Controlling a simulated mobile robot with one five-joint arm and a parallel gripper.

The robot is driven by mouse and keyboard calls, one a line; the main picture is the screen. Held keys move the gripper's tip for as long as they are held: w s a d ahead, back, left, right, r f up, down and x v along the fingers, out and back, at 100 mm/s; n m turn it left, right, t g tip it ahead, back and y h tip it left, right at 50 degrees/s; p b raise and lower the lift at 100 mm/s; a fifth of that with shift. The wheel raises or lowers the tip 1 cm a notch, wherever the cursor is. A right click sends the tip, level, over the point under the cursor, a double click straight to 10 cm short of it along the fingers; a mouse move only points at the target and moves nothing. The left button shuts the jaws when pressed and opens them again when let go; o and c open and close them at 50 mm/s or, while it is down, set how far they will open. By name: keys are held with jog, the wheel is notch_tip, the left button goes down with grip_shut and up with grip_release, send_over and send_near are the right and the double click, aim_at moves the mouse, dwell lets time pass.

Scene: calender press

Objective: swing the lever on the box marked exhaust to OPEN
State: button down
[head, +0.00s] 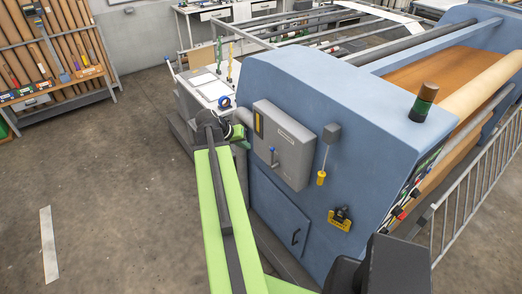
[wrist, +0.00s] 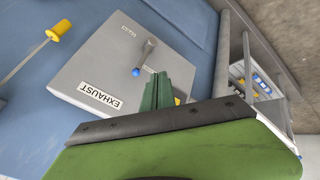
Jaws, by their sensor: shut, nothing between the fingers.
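The grey box marked EXHAUST (wrist: 112,62) fills the middle of the wrist view, turned nearly upside down, with its white label (wrist: 101,96) near the lower edge. Its lever (wrist: 146,52) has a grey arm and a blue knob (wrist: 137,72) that points toward the label side. A small marking beside the lever is too small to read. My gripper (wrist: 160,76) has its green fingers shut and empty, just right of the knob with a small gap in the picture. In the head view the box (head: 293,160) is on the blue machine's end, and its lever (head: 273,156) shows small.
The blue press housing (head: 340,100) carries the box. A yellow-handled pull (head: 321,178) hangs from a grey unit right of the box, also in the wrist view (wrist: 60,30). A metal railing (head: 470,210) stands at right. Open concrete floor (head: 110,180) lies left.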

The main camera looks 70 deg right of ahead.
jog(key=s+d+f+b, duration=0.6)
jog(key=f+b, duration=0.1)
jog(key=shift+s+d+f, duration=0.15)
jog(key=shift+d+f, duration=0.2)
jog(key=shift+f, duration=0.05)
